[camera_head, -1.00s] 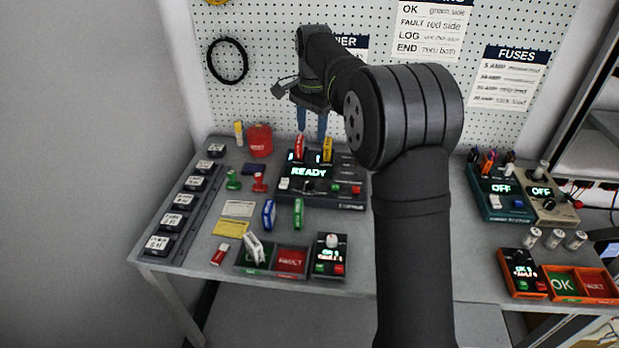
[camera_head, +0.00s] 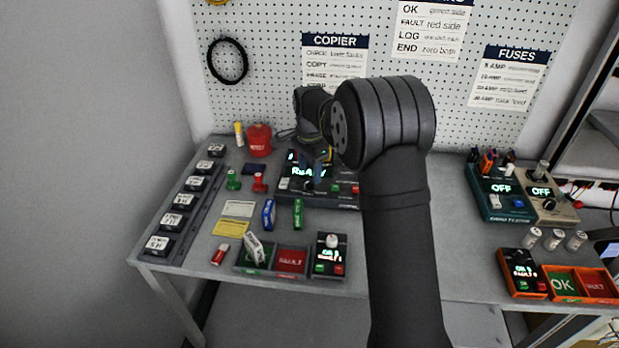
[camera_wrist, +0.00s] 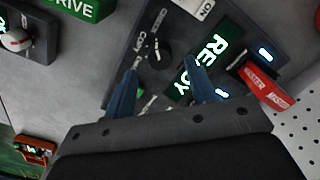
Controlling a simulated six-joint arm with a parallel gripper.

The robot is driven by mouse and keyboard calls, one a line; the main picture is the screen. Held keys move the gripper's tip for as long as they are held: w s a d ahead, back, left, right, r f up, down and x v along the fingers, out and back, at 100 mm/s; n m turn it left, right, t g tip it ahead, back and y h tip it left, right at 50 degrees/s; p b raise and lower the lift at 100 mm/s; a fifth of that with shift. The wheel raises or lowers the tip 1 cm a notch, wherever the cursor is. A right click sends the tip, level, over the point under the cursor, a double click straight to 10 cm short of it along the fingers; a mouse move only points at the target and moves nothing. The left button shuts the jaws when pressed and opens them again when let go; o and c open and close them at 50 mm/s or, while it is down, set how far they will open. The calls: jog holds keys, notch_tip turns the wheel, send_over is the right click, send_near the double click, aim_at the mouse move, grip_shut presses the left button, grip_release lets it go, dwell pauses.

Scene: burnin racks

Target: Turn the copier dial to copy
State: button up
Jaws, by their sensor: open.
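The copier (camera_head: 347,198) is a dark box on the bench with a lit green READY screen, partly hidden by my arm in the head view. In the wrist view the screen (camera_wrist: 205,68) shows beside the round black dial (camera_wrist: 157,54). Small white labels, CHECK and COPY among them, sit around the dial. I cannot tell which label the dial points to. My gripper (camera_head: 318,166) is over the copier. In the wrist view its blue fingers (camera_wrist: 161,68) are apart, with the dial seen between and just beyond their tips. I cannot tell whether they touch it.
A red stick marked MASTER (camera_wrist: 262,82) stands at the copier's slot. A green DRIVE stick (camera_wrist: 78,6) lies nearby. A red can (camera_head: 259,141) stands at the back left. A red and green tray (camera_head: 291,262) and small counter box (camera_head: 329,256) are at the front.

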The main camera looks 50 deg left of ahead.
aim_at(309, 181)
jog(key=shift+f, duration=1.7)
jog(key=c, duration=1)
